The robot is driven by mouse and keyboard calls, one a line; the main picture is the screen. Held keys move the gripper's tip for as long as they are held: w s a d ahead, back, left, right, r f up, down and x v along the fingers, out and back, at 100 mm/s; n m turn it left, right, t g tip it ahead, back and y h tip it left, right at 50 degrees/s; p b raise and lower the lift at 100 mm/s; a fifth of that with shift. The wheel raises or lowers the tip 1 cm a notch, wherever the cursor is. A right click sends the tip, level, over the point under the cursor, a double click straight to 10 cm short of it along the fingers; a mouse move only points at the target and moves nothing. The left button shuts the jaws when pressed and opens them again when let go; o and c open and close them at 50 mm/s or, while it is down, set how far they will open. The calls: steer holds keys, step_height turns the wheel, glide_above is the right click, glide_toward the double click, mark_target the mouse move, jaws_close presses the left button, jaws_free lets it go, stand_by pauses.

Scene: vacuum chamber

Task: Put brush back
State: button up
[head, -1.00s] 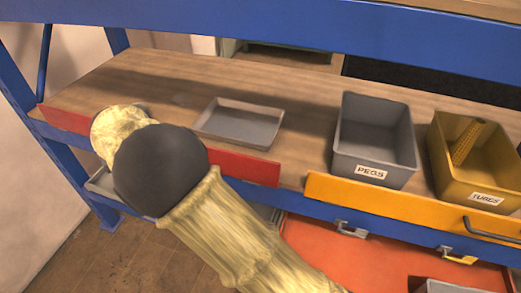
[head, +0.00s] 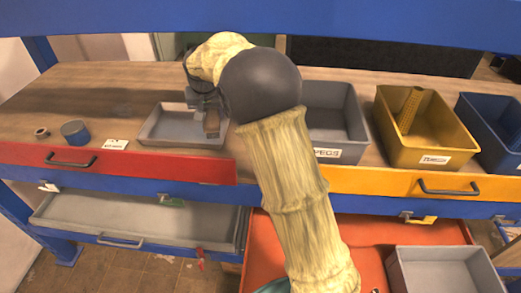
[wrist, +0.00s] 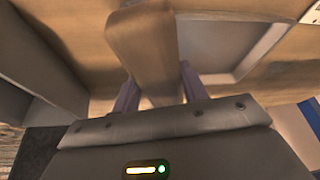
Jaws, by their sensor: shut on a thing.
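My gripper (head: 205,106) hangs over the right part of a shallow grey tray (head: 160,138) on the wooden shelf. In the wrist view my gripper (wrist: 160,92) is shut on a brown, wood-like block (wrist: 145,48), which I take to be the brush's handle. Bristles do not show. The tray also shows at the right of the wrist view (wrist: 222,80). I cannot tell whether the held thing touches the tray.
A grey PEGS bin (head: 345,150), a yellow TUBES bin (head: 425,125) and a blue bin (head: 490,130) stand to the right. A blue-grey round container (head: 75,133), a small ring (head: 42,132) and a white label (head: 114,144) are at left. Drawers (head: 130,222) stand open below.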

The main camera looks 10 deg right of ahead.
steer(key=s+d+f+m+h+b, duration=0.1)
steer(key=d+m, duration=0.2)
steer(key=d, duration=1.1)
steer(key=shift+d, duration=0.1)
steer(key=shift+f+p, duration=0.5)
steer(key=shift+f, duration=2.65)
steer(key=shift+f, duration=0.1)
steer(key=shift+f+p, duration=0.5)
steer(key=shift+f, duration=1.25)
steer(key=shift+s, duration=0.1)
